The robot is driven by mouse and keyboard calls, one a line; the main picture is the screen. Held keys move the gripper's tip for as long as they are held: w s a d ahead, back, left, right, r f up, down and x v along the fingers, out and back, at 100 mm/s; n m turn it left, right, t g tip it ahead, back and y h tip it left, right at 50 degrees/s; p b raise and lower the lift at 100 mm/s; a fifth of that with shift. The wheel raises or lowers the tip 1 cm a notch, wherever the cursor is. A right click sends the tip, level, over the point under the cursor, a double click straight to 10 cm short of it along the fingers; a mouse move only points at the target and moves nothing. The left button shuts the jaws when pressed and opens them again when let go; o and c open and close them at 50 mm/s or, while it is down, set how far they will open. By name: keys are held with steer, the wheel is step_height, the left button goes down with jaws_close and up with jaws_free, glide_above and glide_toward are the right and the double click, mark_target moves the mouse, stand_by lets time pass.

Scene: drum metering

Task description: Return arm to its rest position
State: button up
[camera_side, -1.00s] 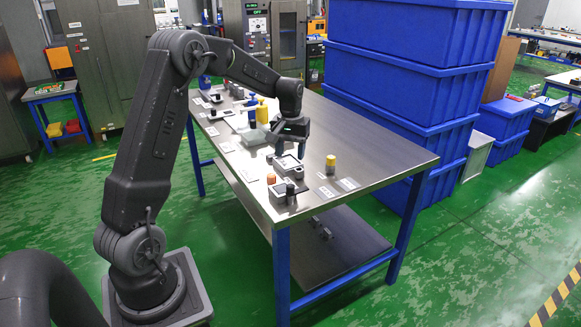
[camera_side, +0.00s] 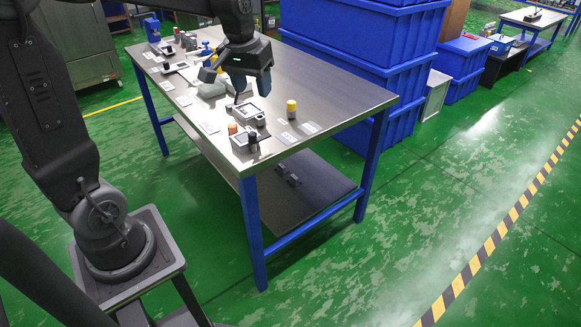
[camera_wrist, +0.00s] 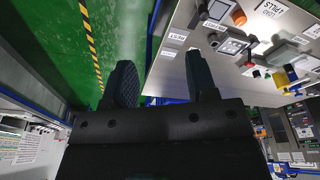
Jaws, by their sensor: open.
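My gripper (camera_side: 237,78) hangs over the left part of the steel table in the side view, with its two fingers spread and nothing between them. In the wrist view my gripper (camera_wrist: 160,65) also shows parted fingers and an empty gap, with green floor and the table edge beyond. The steel table (camera_side: 330,92) carries several small parts. A yellow-topped cylinder (camera_side: 291,108) stands upright to the right of my gripper. Part of my arm is cut off by the top of the side view.
An orange-topped piece (camera_side: 232,128) and a dark cylinder (camera_side: 252,143) stand near the table's front corner. Blue crates (camera_side: 350,60) are stacked behind the table. The table's right part is bare. Green floor with a striped line (camera_side: 490,240) lies open at the right.

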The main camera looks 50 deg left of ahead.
steer(key=s+d+m+t, duration=0.3)
steer(key=s+d+m, duration=0.2)
steer(key=s+d, duration=0.7)
steer(key=s, duration=0.4)
steer(key=shift+d+r+t+h, duration=0.2)
steer(key=shift+r+t+h, duration=0.1)
steer(key=shift+r+h, duration=0.1)
steer(key=shift+o, duration=0.5)
